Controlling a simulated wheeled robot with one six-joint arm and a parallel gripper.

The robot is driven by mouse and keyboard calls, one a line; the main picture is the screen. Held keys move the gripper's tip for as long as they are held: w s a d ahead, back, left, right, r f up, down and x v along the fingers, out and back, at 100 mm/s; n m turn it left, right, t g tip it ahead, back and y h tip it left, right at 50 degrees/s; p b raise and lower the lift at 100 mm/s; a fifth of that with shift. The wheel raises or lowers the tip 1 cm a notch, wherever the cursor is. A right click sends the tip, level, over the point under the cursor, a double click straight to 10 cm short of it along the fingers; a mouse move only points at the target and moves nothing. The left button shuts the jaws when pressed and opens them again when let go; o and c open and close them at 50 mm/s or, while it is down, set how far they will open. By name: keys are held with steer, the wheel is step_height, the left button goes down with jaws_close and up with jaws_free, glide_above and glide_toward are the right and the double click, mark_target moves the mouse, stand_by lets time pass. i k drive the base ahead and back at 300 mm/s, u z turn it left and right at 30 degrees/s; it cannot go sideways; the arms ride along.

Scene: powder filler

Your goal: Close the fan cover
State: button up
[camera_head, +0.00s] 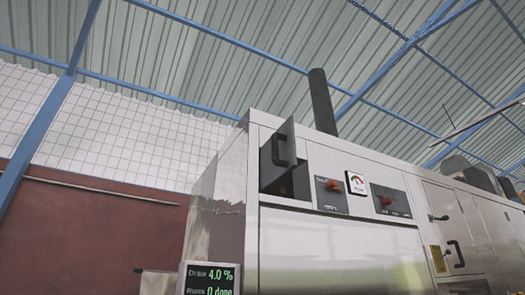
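The fan cover seems to be the small grey flap (271,176) with a dark handle, high on the left end of the big metal machine's front. It stands open, swung out from the machine, and its upper corner rises above the machine's top edge. A dark opening (297,180) shows beside it. The fan itself cannot be made out. My gripper is not in view, so nothing shows of its state or its distance from the cover.
Handled doors (443,215) lie further right. A display (210,279) reads "Draw 4.0 %" and "Runs 0 done". A dark pipe (321,100) rises behind.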

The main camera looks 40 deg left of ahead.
mark_target(269, 154)
steer(key=u, duration=1.3)
